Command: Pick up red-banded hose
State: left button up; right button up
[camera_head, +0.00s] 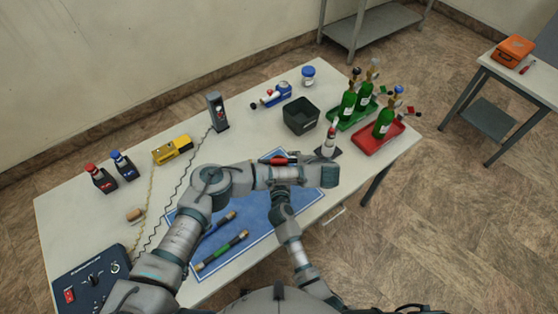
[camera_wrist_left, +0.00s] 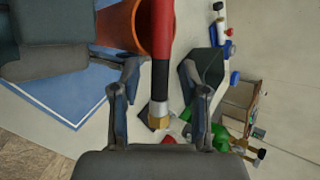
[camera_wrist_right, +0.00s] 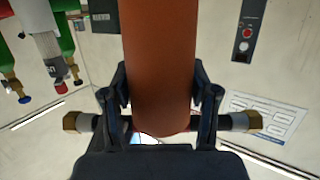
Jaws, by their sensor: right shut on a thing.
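The red-banded hose (camera_head: 276,160) shows partly in the head view, above the blue mat beside my arms. In the left wrist view its red band (camera_wrist_left: 163,30), black section and brass tip lie between the fingers of my left gripper (camera_wrist_left: 158,92), which stand apart with gaps on both sides. In the right wrist view brass hose ends (camera_wrist_right: 76,122) stick out on both sides of my right gripper (camera_wrist_right: 160,100). That gripper is closed at the hose's middle, around a wide orange-brown cylinder (camera_wrist_right: 160,60). The cylinder hides the exact contact.
Two other banded hoses, blue (camera_head: 217,225) and green (camera_head: 222,252), lie on the blue mat (camera_head: 262,228). Beyond stand a black bin (camera_head: 300,116), green cylinders (camera_head: 347,105) on green and red trays (camera_head: 378,142), and a yellow device (camera_head: 172,149). A control panel (camera_head: 92,283) sits at the near left.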

pick_arm(q)
grip_shut()
jog(key=shift+r, duration=0.15)
